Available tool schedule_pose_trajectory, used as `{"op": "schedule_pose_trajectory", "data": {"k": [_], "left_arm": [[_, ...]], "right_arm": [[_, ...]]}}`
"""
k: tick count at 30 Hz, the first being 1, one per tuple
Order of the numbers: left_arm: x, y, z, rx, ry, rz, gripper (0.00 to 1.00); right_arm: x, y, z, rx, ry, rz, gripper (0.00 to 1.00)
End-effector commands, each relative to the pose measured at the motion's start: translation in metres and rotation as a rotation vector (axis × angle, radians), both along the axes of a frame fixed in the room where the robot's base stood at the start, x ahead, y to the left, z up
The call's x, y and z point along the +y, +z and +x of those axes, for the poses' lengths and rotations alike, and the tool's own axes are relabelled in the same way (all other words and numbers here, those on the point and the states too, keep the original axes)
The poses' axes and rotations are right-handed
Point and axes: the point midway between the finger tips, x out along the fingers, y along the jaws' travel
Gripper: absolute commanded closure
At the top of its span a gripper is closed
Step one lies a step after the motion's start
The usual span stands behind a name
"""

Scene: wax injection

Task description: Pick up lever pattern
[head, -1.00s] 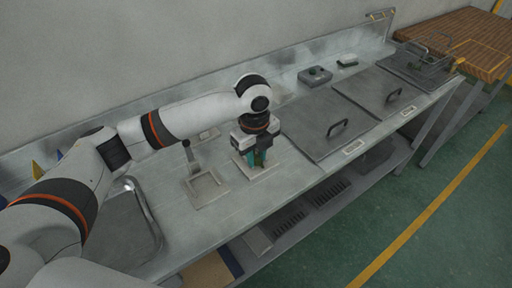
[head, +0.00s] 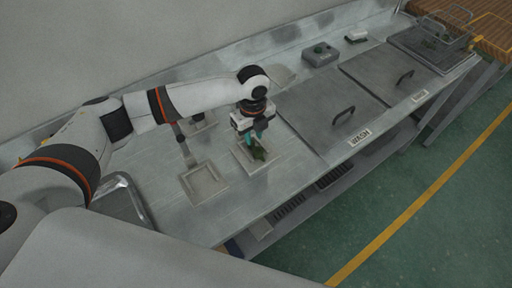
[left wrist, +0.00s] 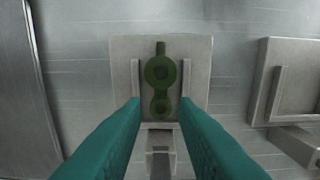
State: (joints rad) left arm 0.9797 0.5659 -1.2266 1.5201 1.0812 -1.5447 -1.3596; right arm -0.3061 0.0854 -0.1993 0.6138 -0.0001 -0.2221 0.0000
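The green lever pattern (left wrist: 160,78) lies on a square pale fixture plate (left wrist: 200,52) in the left wrist view. My right gripper is not in view.
A second, empty fixture plate (head: 203,183) sits to the left on the metal bench. Two grey lids with handles (head: 328,116) lie to the right. A grey box (head: 320,54) stands at the back. A wire basket (head: 440,42) stands at the far right.

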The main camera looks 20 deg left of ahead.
Motion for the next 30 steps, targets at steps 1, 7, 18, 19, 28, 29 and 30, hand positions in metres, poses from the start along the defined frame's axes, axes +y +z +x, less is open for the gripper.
{"op": "schedule_pose_trajectory", "data": {"k": [1,7,18,19,28,29,30], "left_arm": [[-0.001,-0.005,-0.002,0.005,0.000,0.002,0.74],[-0.002,-0.035,-0.003,0.005,0.000,0.002,0.74],[-0.002,-0.044,-0.002,0.001,-0.001,0.001,0.80],[-0.002,-0.044,-0.002,0.001,-0.001,0.001,0.85],[-0.002,-0.043,-0.002,0.001,-0.001,0.001,1.00],[-0.002,-0.043,-0.002,0.001,0.000,0.001,1.00],[-0.002,-0.042,-0.002,0.001,0.000,0.001,1.00]], "right_arm": [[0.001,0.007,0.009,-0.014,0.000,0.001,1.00],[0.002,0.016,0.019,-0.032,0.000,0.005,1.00],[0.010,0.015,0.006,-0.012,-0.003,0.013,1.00],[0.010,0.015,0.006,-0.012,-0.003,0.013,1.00],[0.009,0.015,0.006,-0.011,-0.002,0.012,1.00],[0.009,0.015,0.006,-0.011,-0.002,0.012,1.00],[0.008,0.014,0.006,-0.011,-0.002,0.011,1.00]]}}
